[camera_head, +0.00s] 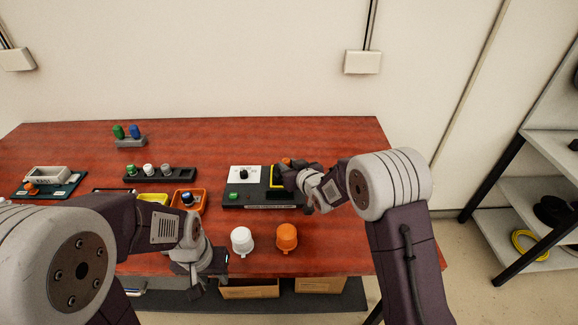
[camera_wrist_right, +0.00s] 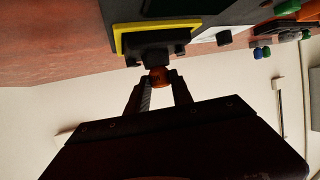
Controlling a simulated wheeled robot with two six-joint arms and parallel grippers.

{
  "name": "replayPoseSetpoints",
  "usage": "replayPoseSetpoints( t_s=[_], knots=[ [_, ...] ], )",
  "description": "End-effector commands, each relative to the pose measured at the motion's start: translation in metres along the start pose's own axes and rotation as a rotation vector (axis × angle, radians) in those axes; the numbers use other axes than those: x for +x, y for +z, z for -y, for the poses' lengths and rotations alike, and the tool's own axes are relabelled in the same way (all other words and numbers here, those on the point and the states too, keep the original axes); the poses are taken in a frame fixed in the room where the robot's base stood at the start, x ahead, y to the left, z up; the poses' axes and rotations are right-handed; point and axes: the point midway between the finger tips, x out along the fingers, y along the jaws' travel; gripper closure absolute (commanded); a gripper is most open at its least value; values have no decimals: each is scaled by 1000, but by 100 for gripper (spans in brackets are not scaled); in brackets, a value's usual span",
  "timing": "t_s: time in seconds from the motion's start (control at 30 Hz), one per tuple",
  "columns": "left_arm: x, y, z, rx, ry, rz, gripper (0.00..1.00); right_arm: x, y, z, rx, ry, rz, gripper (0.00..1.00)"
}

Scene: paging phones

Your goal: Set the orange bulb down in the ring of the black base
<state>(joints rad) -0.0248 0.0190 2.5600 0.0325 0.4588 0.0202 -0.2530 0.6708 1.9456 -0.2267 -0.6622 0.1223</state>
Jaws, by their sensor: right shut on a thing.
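My right gripper (camera_head: 287,174) is at the base's right end, by the yellow frame. In the right wrist view its fingers (camera_wrist_right: 158,92) are shut on a small orange rounded piece (camera_wrist_right: 160,77), close against a black part. My left gripper (camera_head: 205,268) is over the table's near edge, apart from the bulbs; its jaw gap is unclear. I cannot make out a ring.
An orange bin (camera_head: 203,208) and a yellow bin stand left of the base. A black strip with several knobs (camera_head: 180,174) and a grey block with green and blue pegs (camera_head: 131,142) lie farther back. The table's far right is clear.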

Motion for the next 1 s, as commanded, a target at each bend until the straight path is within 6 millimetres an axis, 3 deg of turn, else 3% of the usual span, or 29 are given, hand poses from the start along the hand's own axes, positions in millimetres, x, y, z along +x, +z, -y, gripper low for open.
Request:
replayPoseSetpoints(
  t_s=[0.27, 0.3, 0.37, 0.6, 0.67, 1.0],
  knots=[
    [0, 0, 0, 0, 0, 0, 64, 0, 0, 0, 0, 0, 0, 100],
    [0, 0, 0, 0, 0, 0, 64, 0, 0, 0, 0, 0, 0, 62],
    [0, 0, 0, 0, 0, 0, 64, 0, 0, 0, 0, 0, 0, 47],
    [0, 0, 0, 0, 0, 0, 64, 0, 0, 0, 0, 0, 0, 47],
    [0, 0, 0, 0, 0, 0, 64, 0, 0, 0, 0, 0, 0, 33],
    [-1, 0, 0, 0, 0, 0, 64, -1, -2, 0, 0, 0, 0, 33]
  ],
)
